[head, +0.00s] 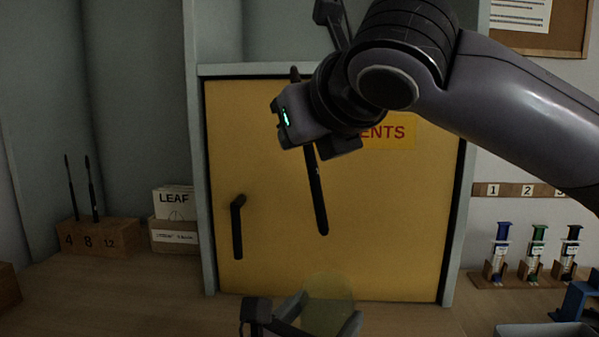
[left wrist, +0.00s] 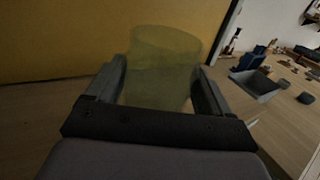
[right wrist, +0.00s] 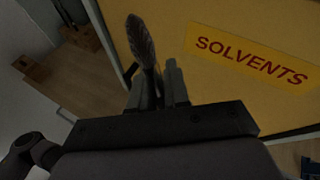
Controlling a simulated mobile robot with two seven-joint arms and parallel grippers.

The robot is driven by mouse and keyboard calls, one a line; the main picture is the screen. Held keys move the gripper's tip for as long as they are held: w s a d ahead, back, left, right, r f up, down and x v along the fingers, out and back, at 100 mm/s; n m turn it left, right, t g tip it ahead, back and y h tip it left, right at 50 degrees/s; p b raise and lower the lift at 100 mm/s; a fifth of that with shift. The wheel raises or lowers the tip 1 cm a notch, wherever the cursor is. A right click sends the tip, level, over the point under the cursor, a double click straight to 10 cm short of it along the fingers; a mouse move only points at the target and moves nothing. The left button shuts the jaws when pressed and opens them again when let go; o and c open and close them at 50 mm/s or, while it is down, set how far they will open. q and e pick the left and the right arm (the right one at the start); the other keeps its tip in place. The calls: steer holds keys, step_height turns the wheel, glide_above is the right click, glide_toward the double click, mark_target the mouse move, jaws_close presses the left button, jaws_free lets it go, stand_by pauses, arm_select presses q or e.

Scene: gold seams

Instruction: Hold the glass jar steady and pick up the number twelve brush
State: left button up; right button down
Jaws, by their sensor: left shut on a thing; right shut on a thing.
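The greenish see-through glass jar (head: 328,298) stands at the bottom of the head view. My left gripper (head: 322,318) is shut on it, one finger on each side, and the left wrist view shows the jar (left wrist: 163,65) upright between the fingers. A dark brush (head: 317,190) is held in my right gripper (head: 309,140), up in front of the yellow cabinet and above the jar. The right wrist view shows its bristle head (right wrist: 140,42) beyond the shut fingers. Its handle hangs down, slightly tilted. The brush's own number cannot be read.
The wooden brush block (head: 122,238) at left is marked 4, 8, 12; brushes stand at 4 and 8, none at 12. A LEAF box (head: 175,236) stands beside it. The yellow solvents cabinet (head: 270,240) is behind. Several syringes (head: 538,250) and a grey tray (head: 540,330) are at right.

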arm_select(q)
steer(key=shift+f, duration=0.1)
steer(key=o, duration=1.1)
